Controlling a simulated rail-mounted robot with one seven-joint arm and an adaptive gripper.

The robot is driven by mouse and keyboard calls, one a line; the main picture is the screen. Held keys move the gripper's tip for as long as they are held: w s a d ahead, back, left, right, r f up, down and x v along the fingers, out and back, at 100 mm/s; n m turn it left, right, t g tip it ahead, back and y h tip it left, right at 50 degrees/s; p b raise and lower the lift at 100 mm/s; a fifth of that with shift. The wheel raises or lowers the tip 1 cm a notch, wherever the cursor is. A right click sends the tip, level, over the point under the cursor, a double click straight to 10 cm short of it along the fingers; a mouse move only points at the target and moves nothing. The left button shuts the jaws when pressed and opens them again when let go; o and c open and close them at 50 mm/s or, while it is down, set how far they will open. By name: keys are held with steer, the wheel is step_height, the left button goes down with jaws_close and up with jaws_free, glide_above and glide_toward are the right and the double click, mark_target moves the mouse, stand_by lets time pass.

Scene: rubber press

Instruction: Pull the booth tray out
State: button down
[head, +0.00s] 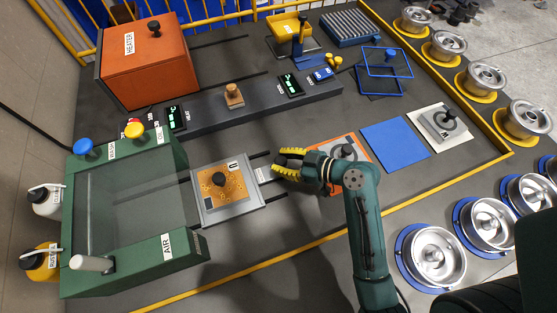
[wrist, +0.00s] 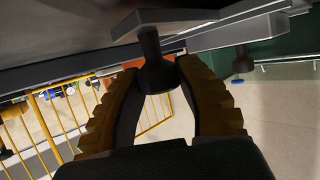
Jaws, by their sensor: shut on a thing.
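The booth (head: 130,215) is a green box with a clear cover at the left of the head view. The grey booth tray (head: 240,212) lies outside its right side. On it sits a speckled orange plate (head: 212,198) with a black knob. My gripper (head: 281,165) is at the tray's labelled right end. In the wrist view its yellow-brown padded fingers (wrist: 158,78) are shut on a dark handle (wrist: 150,45) below a grey surface. The handle is hidden by my fingers in the head view.
An orange-framed pad (head: 352,140) lies partly behind my arm, beside a blue mat (head: 394,145) and a white mat with a knobbed grey block (head: 443,124). A dark control bar (head: 205,115) and the orange heater (head: 150,65) stand behind. Yellow edging bounds the table.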

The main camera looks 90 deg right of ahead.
steer(key=shift+s+f, duration=0.1)
steer(key=shift+f, duration=0.15)
steer(key=c, duration=0.7)
jaws_free()
steer(key=shift+r, duration=0.1)
steer(key=shift+o, duration=0.2)
steer(key=shift+r, duration=0.1)
steer(key=shift+s+r, duration=0.1)
steer(key=shift+s, duration=0.2)
steer(key=v, duration=1.1)
steer(key=shift+a, duration=0.2)
steer(key=shift+r, duration=0.1)
